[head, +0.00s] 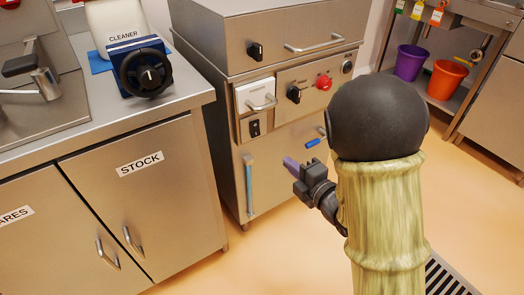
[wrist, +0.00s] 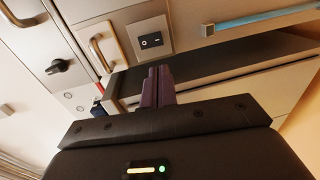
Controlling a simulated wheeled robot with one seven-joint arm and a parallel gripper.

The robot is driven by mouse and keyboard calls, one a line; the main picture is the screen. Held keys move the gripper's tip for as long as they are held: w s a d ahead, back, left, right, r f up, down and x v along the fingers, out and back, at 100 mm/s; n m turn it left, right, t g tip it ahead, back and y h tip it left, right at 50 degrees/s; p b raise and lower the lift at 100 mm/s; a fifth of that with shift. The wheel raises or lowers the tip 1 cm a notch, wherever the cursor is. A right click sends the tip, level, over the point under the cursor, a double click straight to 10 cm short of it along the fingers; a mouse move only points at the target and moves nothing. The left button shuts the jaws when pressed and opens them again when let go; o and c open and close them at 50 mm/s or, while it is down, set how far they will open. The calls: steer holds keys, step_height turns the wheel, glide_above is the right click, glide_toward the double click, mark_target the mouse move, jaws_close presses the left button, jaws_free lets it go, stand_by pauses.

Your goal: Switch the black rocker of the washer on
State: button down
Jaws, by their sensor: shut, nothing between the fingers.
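The washer (head: 225,75) is a steel cabinet in the middle of the head view. Its black rocker (head: 254,128) sits in a small plate below a white panel with a handle. In the wrist view the rocker (wrist: 151,40) shows white marks; I cannot tell which side is pressed. My gripper (head: 290,163) is shut and empty, its purple fingers pointing at the washer front, right of and below the rocker in the head view. In the wrist view the fingertips (wrist: 158,70) are just below the rocker plate, apart from it.
The washer front also carries a black knob (head: 293,94), a red button (head: 324,82), a blue handle (head: 313,143) and a pale blue vertical bar (head: 249,186). A steel counter (head: 110,125) with a blue-black handwheel device (head: 146,72) stands left. Open floor lies before the washer.

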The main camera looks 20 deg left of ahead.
mark_target(256, 135)
steer(key=shift+r, duration=0.1)
steer(key=b+x, duration=0.3)
steer(key=x, duration=1)
steer(key=shift+w+a, duration=0.35)
steer(key=shift+w, duration=0.05)
steer(key=shift+f+b, duration=0.2)
steer(key=shift+b, duration=0.2)
